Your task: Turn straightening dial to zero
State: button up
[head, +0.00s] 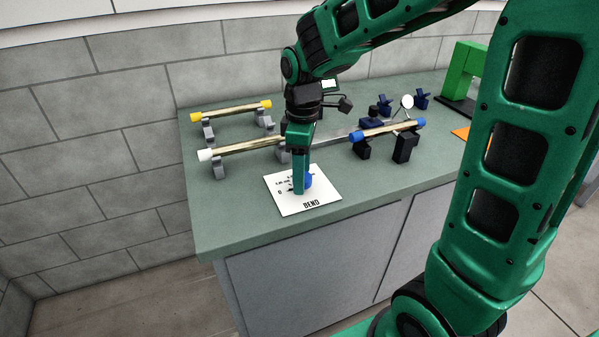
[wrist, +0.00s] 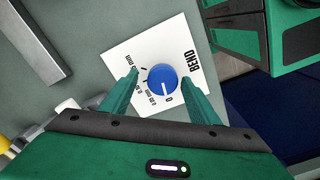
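The straightening dial is a round blue knob (wrist: 162,77) on a white plate (wrist: 118,55) marked BEND, with a 0 and several mm marks around it. A pale pointer line on the knob seems to face the 0 side. In the head view the knob (head: 308,181) is partly hidden behind a finger, and the plate (head: 322,197) lies near the counter's front left. My gripper (head: 300,187) points down over the plate. In the wrist view its fingers stand apart on either side of the knob, with small gaps showing; contact is not visible.
Behind the plate, a white-ended rod (head: 240,148) and a yellow-ended rod (head: 232,109) rest on grey supports. A blue-ended rod (head: 388,131) rests on black blocks to the right, with a round dial gauge (head: 407,102) behind.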

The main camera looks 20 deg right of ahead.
notch_tip(320, 180, up, 11)
jog(key=shift+f, duration=0.15)
dwell(0.5)
dwell(0.4)
jog(key=s+d+f+m, duration=0.4)
jog(key=s+d+m, duration=0.4)
jog(key=s, duration=0.3)
jog(key=s+d+f+m, duration=0.5)
jog(key=s+d+m, duration=0.4)
jog(key=s, duration=0.3)
jog(key=shift+s+d+m, duration=0.15)
jog(key=shift+s+m, duration=0.05)
jog(key=shift+m, duration=0.2)
